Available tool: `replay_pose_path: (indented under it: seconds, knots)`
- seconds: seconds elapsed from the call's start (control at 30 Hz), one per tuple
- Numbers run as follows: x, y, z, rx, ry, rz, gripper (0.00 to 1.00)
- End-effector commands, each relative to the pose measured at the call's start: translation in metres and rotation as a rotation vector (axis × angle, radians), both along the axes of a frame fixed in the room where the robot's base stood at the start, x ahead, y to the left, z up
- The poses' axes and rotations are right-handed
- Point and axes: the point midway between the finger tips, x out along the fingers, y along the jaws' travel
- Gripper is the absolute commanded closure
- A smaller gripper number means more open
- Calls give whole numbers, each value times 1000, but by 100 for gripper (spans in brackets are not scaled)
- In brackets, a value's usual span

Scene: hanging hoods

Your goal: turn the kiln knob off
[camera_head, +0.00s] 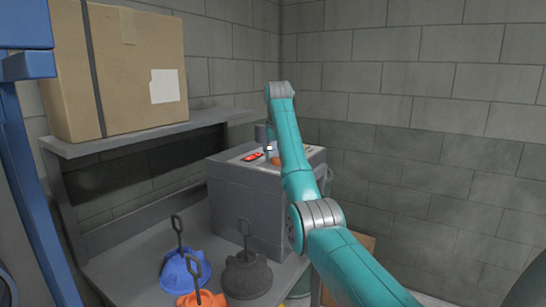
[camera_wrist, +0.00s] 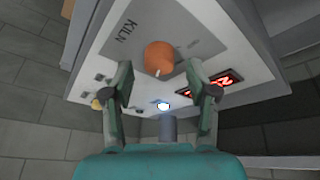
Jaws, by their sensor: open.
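The kiln (camera_head: 240,200) is a grey box on the bench, with its control panel on top. Its orange round knob (camera_wrist: 158,57) sits by the printed KILN label (camera_wrist: 126,27) in the wrist view, with a pale mark on its lower edge. A bit of the knob shows beside my arm in the head view (camera_head: 276,161). My gripper (camera_wrist: 161,68) is open above the panel, with one finger on each side of the knob in the picture and nothing between them. I cannot tell how far the fingertips are from the knob. My arm hides part of the panel in the head view.
A lit red display (camera_wrist: 222,80), a glowing white light (camera_wrist: 163,106) and small switches share the panel. A cardboard box (camera_head: 130,70) stands on a shelf at left. Blue (camera_head: 184,268), orange and dark (camera_head: 248,275) hooked hoods lie on the bench in front. Block walls stand behind.

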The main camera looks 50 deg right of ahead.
Motion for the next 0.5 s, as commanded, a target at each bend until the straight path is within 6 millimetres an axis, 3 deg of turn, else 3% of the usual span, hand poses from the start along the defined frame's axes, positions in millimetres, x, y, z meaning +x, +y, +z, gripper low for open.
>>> replay_pose_path:
  seconds: [0.13,0.47,0.5]
  knots:
    - [-1,-4,-11,0,1,-1,42]
    - [-1,-5,-13,0,0,-2,42]
    - [-1,-5,-13,0,0,-2,49]
